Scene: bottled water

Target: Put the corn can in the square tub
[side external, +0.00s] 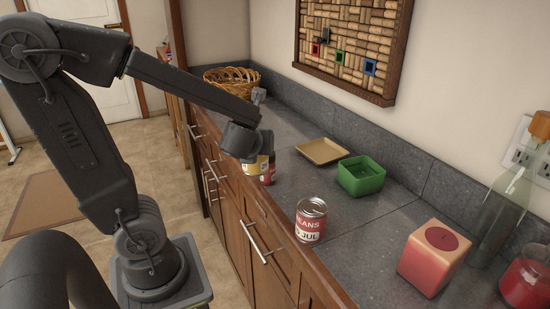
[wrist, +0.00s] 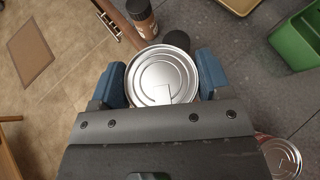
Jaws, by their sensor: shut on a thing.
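The corn can, with a yellow label (side external: 255,166), is in my gripper (side external: 250,157), at the counter's front edge in the side view. The wrist view shows its round silver lid (wrist: 163,78) between the two blue fingers of my gripper (wrist: 160,84), which are shut on it. The label text cannot be read, and I cannot tell whether its base touches the counter. The square tub (side external: 375,188) is green and stands open on the counter, right of the can. Part of the tub (wrist: 292,45) shows at the wrist view's upper right.
A red-labelled beans can (side external: 311,222) stands nearer the side camera. A tan square tray (side external: 323,151) lies behind the tub. A jar (wrist: 142,18) and a black round top (wrist: 177,42) are close to the held can. A red box (side external: 433,262) and glass bottle (side external: 503,213) stand right.

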